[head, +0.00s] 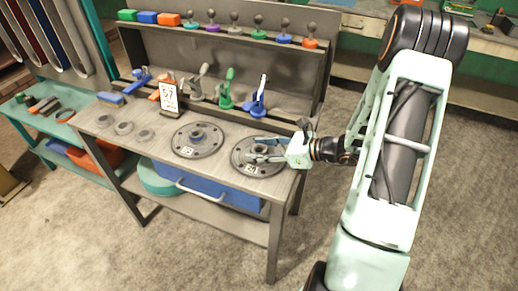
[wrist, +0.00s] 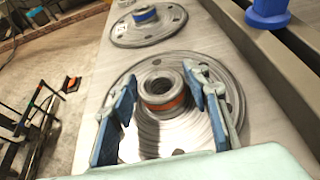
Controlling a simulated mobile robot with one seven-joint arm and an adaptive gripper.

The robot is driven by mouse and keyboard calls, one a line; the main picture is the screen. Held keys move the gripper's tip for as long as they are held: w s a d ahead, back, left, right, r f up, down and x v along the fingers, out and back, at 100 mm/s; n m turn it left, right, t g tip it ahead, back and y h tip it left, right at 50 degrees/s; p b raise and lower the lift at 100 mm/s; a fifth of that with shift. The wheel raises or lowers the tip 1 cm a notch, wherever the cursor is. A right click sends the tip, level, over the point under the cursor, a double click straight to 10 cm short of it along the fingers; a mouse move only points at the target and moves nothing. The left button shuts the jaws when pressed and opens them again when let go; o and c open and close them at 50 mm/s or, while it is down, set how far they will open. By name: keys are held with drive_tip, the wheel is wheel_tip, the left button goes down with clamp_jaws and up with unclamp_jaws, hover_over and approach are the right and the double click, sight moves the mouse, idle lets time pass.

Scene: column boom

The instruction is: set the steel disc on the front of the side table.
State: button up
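Two steel discs lie flat on the grey workbench. The right disc (head: 240,163) has a raised hub with an orange band (wrist: 165,106) in the wrist view. The left disc (head: 185,150) has a hub with a blue band (wrist: 146,14). My gripper (head: 258,149) is over the right disc, and in the wrist view its fingers (wrist: 160,84) stand apart on either side of the orange-banded hub. A gap shows at the left finger; contact at the right finger is unclear. A low teal table (head: 22,118) stands left of the workbench, with small dark items on it.
The workbench (head: 150,152) also holds small rings (head: 124,128), a number card (head: 169,97) and colored clamps (head: 226,90) along the back. A shelf (head: 230,42) with knobs and blocks rises behind. Open floor (head: 190,250) lies in front.

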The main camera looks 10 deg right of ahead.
drive_tip(key=shift+o, duration=0.6)
drive_tip(key=shift+r, duration=0.1)
drive_tip(key=shift+r, duration=0.15)
drive_tip(key=v, duration=1.2)
drive_tip(key=shift+s, duration=0.1)
